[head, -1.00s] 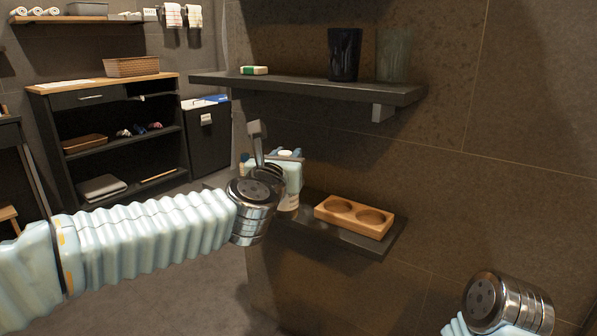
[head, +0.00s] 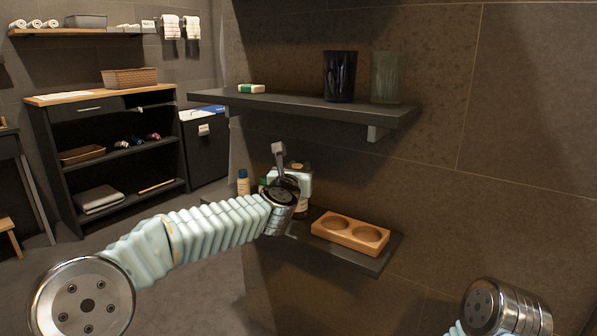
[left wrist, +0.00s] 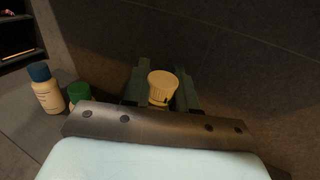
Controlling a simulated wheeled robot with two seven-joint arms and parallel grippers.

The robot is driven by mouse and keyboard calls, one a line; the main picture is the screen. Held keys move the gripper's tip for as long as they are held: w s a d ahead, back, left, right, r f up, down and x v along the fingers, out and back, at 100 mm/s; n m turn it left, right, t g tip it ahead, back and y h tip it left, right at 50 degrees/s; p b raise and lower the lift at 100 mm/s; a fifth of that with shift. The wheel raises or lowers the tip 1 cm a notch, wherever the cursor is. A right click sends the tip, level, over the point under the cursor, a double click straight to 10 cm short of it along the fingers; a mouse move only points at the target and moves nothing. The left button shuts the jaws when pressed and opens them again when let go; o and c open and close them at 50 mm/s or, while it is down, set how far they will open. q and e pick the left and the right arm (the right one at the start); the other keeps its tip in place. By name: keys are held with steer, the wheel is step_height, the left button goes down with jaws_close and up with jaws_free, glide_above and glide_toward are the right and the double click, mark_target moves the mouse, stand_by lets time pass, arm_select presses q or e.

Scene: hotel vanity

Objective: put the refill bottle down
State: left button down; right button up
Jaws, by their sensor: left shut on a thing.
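My left gripper (head: 298,182) is over the lower shelf, left of the wooden holder. In the left wrist view its two fingers (left wrist: 161,90) are shut on a bottle with a ribbed cream cap (left wrist: 162,84), which I take for the refill bottle. In the head view the gripper and wrist hide most of this bottle; a brownish part (head: 303,208) shows below the gripper. I cannot tell whether its base touches the shelf. My right wrist is at the lower right; its fingers are out of view.
The lower shelf (head: 372,264) bears a wooden holder (head: 350,232) with two empty round recesses. A blue-capped bottle (left wrist: 46,91) and a green-capped bottle (left wrist: 78,93) stand left of the gripper. The upper shelf (head: 300,105) overhead holds a dark tumbler (head: 340,77) and a greenish glass (head: 387,78).

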arm_select(q)
steer(key=shift+f, duration=0.1)
steer(key=c, duration=1.4)
jaws_free()
steer(key=shift+f, duration=0.1)
steer(key=o, duration=0.5)
steer(key=shift+r, duration=0.3)
steer(key=b+v, duration=0.2)
steer(key=v, duration=1)
steer(key=shift+b, duration=0.4)
